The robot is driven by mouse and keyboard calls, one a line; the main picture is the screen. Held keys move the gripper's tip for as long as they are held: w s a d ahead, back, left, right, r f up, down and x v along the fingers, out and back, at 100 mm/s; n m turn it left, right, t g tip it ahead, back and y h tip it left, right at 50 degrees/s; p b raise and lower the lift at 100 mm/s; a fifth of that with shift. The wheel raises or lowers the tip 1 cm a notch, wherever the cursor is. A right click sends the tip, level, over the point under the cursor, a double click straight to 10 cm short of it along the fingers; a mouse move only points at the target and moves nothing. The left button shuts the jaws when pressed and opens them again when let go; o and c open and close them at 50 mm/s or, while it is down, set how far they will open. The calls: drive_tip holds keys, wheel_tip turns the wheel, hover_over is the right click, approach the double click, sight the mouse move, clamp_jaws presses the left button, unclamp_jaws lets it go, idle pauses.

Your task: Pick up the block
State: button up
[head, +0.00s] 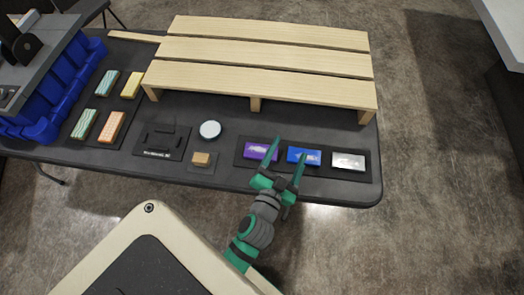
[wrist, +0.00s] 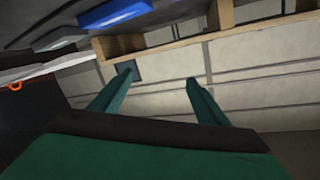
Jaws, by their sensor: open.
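A small wooden-brown block (head: 201,159) lies on a small dark pad near the front edge of the table, left of centre in the head view. I cannot make it out in the wrist view. My gripper (head: 290,150) is open and empty, with its two green fingers spread near the purple box and the blue box, well to the right of the block. In the wrist view the fingers (wrist: 160,78) are apart with nothing between them.
The purple box (head: 261,150), blue box (head: 304,156) and white box (head: 348,161) sit on dark mats. A round white-topped item (head: 210,130) is just behind the block. A slatted wooden platform (head: 265,85) spans the back. Blue bins (head: 45,128) stand left.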

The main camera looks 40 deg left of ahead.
drive_tip(key=w+a+r+n+g+y, duration=0.5)
drive_tip(key=a+n, duration=0.3)
drive_tip(key=a, duration=0.3)
drive_tip(key=w+a+r+n+g+y, duration=0.2)
drive_tip(key=a+r+n+g+y, duration=0.3)
drive_tip(key=a+r+n, duration=0.4)
drive_tip(key=n+g+h, duration=0.8)
drive_tip(key=h, duration=0.3)
approach(276, 153)
drive_tip(key=x, duration=0.8)
drive_tip(key=shift+a, duration=0.1)
drive_tip(key=c, duration=1.2)
